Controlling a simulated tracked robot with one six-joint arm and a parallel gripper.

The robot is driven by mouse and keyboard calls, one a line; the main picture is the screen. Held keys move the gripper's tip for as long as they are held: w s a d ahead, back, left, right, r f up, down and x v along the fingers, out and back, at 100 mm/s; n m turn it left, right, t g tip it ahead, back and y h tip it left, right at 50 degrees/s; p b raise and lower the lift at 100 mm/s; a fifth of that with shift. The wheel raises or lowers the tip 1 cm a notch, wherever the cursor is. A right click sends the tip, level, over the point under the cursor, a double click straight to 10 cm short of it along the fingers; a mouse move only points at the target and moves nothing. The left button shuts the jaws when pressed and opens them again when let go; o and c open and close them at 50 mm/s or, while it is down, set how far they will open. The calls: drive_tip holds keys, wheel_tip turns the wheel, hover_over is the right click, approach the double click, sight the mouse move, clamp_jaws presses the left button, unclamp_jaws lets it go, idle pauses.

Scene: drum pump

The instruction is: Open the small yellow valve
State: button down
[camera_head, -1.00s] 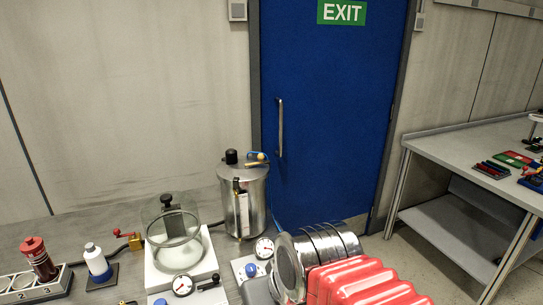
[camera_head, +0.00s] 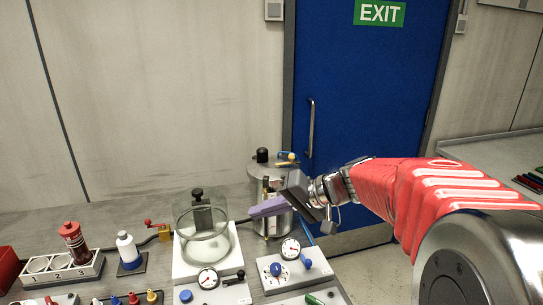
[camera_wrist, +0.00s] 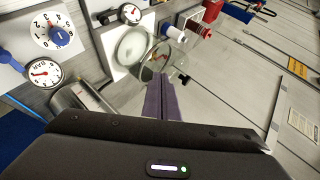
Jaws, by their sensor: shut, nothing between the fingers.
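My gripper (camera_head: 252,211) is in front of the drum, below the lid and apart from the valve in the picture. Its purple fingers are together and hold nothing. They point left, towards the glass vessel. In the wrist view my gripper (camera_wrist: 160,80) shows the same closed purple fingers; the yellow valve is not seen there. My arm hides part of the drum's right side.
A glass vessel (camera_head: 203,235) on a white base stands left of the drum. A gauge panel with blue knobs (camera_head: 285,270) is in front.

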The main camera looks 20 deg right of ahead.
drive_tip(key=w+d+m+t, duration=0.1)
drive_tip(key=w+d+t, duration=0.2)
drive_tip(key=w+d, duration=0.2)
drive_tip(key=w+d+r+m+t, duration=0.1)
drive_tip(key=w+d+t, duration=0.3)
drive_tip(key=d, duration=0.8)
drive_tip(key=w+d+m+t, duration=0.3)
drive_tip(key=w+d, duration=0.4)
drive_tip(key=d, duration=0.2)
drive_tip(key=shift+r+h, duration=0.3)
drive_tip(key=shift+r, duration=0.1)
drive_tip(key=shift+w, duration=0.1)
drive_tip(key=w+a, duration=0.6)
drive_tip(key=a, duration=0.1)
drive_tip(key=shift+a+f, duration=0.15)
drive_tip(key=shift+w, duration=0.1)
